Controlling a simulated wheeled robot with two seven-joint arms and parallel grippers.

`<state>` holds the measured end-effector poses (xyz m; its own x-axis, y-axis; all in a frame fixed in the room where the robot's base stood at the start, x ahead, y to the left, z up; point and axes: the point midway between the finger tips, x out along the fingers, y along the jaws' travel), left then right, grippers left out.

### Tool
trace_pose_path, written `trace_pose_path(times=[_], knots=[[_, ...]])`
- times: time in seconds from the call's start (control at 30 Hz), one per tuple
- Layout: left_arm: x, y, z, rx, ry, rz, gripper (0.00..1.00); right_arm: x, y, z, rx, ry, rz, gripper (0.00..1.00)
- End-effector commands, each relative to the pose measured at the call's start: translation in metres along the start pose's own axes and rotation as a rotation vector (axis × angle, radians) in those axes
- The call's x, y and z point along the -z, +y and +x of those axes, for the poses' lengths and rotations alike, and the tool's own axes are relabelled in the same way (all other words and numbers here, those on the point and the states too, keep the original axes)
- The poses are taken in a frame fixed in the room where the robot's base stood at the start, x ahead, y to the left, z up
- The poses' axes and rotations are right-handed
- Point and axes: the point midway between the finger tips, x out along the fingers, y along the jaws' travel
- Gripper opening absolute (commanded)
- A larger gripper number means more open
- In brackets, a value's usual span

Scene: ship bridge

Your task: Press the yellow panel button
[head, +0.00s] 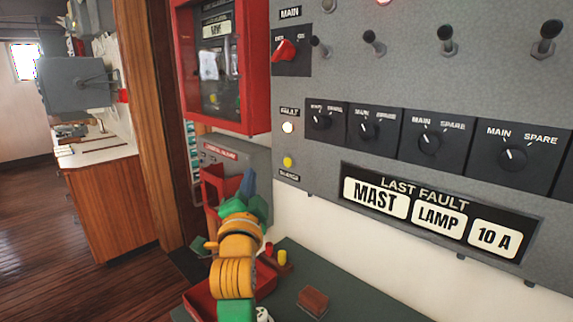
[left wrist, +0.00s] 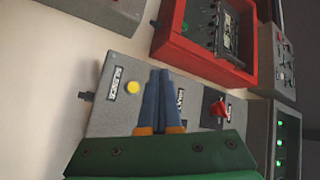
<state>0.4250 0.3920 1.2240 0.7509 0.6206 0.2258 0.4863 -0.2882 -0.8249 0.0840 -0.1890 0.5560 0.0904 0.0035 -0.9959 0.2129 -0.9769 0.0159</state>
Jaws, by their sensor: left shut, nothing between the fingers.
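The yellow button (head: 288,162) is a small round button on the left edge of the grey panel, between a lit white lamp and a small label that seems to read SILENCE. It also shows in the left wrist view (left wrist: 133,87), just left of my fingers. My left gripper (head: 248,178) is shut and empty, its blue fingers pointing up and lying left of and below the button in the head view. In the left wrist view my fingers (left wrist: 158,75) cover part of the panel beside the button. I see no contact with the button. My right gripper is not in view.
A red-framed case (head: 220,70) hangs left of the panel. A grey box with a red label (head: 236,155) is behind my gripper. A red tray (head: 203,297) and a brown block (head: 313,301) are on the dark counter (head: 350,306) below. Metal toggles and black knobs line the panel.

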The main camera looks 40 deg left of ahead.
Motion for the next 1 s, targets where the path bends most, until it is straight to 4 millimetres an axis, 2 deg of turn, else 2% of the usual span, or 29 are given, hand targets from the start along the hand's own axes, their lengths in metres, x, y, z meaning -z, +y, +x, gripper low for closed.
trace_pose_path(times=[0.3,0.5,1.0], knots=[[0.025,0.026,0.032,-0.002,0.004,-0.001,0.0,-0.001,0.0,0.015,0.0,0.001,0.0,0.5],[0.036,0.035,0.047,-0.001,0.001,0.002,0.0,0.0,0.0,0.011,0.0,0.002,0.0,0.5],[0.039,0.038,0.052,0.0,0.003,0.002,0.0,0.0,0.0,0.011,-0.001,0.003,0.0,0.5]])
